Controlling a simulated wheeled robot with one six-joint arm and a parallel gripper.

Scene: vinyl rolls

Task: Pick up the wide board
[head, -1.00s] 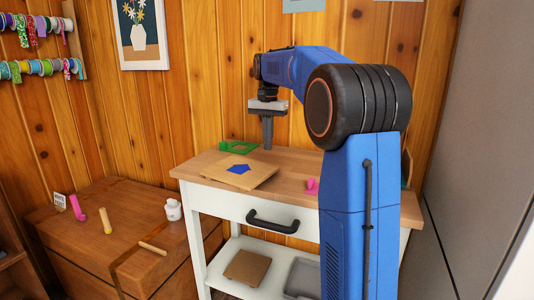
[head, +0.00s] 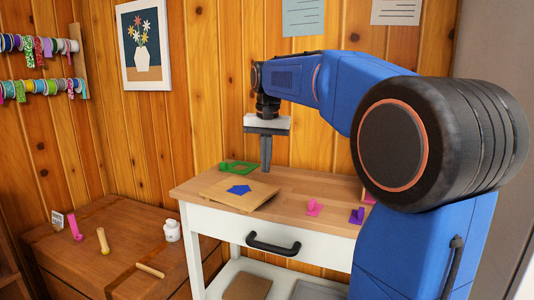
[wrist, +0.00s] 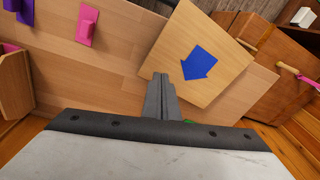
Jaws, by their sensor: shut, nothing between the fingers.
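A flat, light wooden board (head: 213,193) with a blue arrow shape (head: 238,190) lies on the worktop of the white cabinet. The board also shows at the upper middle of the wrist view (wrist: 190,30). My gripper (head: 266,170) points down behind and to the right of the board in the head view. Its fingers are together and empty. In the wrist view the fingertips (wrist: 161,76) overlap the board's near edge; I cannot tell how high above it they are.
A green piece (head: 238,167) lies behind the board. Pink (head: 314,207) and purple (head: 357,215) pieces stand to the right. A drawer handle (head: 272,244) sticks out in front. A brown chest (head: 110,255) on the left bears a white bottle (head: 172,231) and several small items.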

